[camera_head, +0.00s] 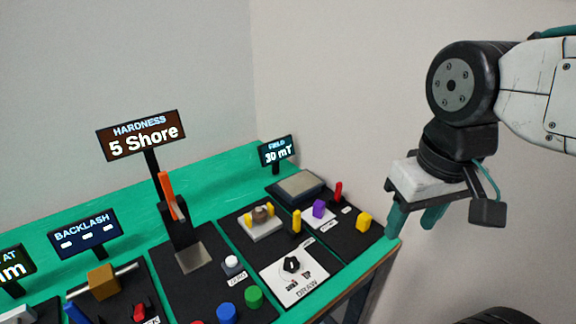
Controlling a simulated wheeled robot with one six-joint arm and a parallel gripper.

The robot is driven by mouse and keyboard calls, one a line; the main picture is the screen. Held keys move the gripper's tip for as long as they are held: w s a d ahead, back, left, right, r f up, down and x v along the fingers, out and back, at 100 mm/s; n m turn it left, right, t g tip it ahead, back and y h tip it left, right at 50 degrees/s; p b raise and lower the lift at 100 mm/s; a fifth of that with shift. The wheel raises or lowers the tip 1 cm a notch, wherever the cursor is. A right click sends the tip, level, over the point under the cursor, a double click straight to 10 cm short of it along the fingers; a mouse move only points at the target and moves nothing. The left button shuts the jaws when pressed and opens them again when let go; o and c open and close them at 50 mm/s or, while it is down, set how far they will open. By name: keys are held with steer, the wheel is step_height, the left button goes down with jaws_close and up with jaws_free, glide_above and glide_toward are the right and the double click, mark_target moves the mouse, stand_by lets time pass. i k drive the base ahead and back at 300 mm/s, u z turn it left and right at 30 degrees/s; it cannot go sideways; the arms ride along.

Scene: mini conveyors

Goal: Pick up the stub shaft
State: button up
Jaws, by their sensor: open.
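My gripper (414,220) hangs at the right of the head view with its teal fingers pointing down. It is open and empty, beyond the right edge of the green bench (215,170) and apart from everything on it. No part is clearly marked as the stub shaft. A small brown-grey round piece (261,213) sits on a pale block between two yellow posts. Further left, a thin metal rod passes through a tan block (103,281). I cannot tell which of these, if either, is the stub shaft.
Displays stand along the back: a tall "HARDNESS" sign (141,136), "BACKLASH" (85,233) and "FIELD" (277,152). Black mats hold a knob panel (292,272), a purple block (319,208), a yellow block (364,221), and blue (226,313) and green (254,296) buttons. The space around my gripper is clear.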

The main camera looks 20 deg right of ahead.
mark_target(319, 207)
steer(key=k, duration=1)
steer(key=u, duration=1)
steer(key=i, duration=0.95)
steer(key=z, duration=1)
